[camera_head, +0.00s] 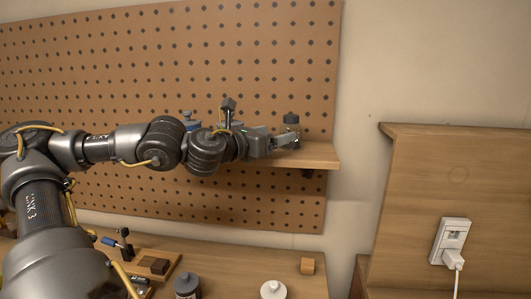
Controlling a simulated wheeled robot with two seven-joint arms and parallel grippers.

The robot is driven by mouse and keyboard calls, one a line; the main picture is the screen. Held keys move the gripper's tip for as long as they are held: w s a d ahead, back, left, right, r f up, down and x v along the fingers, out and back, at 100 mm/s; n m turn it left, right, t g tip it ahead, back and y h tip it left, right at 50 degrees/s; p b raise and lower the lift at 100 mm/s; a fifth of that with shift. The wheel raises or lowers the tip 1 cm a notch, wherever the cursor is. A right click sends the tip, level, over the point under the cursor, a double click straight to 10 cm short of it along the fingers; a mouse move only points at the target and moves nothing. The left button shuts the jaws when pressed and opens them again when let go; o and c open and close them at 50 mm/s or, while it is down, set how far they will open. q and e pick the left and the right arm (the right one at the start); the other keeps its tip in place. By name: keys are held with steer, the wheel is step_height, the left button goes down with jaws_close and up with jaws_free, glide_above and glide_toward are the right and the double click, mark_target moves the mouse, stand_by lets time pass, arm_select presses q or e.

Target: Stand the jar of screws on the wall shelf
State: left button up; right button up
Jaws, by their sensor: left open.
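A small jar with a dark lid (291,120), seemingly the jar of screws, stands upright on the wall shelf (318,155) near its right end. My left gripper (288,141) is open at the jar's lower part, reaching in from the left along the shelf. The fingers hide part of the jar's base, and I cannot tell whether they touch it. My right gripper is not in view.
A pegboard (270,60) backs the shelf.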

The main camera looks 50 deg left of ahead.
arm_select(q)
steer(key=shift+s+b, duration=0.4)
steer(key=shift+s, duration=0.8)
steer(key=shift+d, duration=0.1)
